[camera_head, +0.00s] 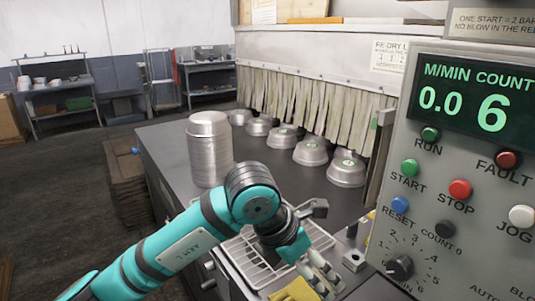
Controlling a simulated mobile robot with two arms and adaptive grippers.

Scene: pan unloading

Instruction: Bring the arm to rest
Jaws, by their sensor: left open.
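My left arm comes in from the lower left. My left gripper (321,278) is open and appears empty, low over the front part of the wire rack (243,252), close to the control panel. Its wrist hides part of the rack, and whether the fingers touch anything is hard to tell. A tall stack of round metal pans (210,158) stands upright on the grey metal table (165,145), behind my forearm. Several upside-down pans (311,152) sit apart in a row along the strip curtain. My right gripper is not in view.
The control panel (456,170) fills the right side; its display reads 0.0 and 6. The strip curtain (310,98) hangs behind the pans. A yellow cloth (294,290) lies at the front. Brown stacked pallets (130,180) stand left of the table. The floor further left is clear.

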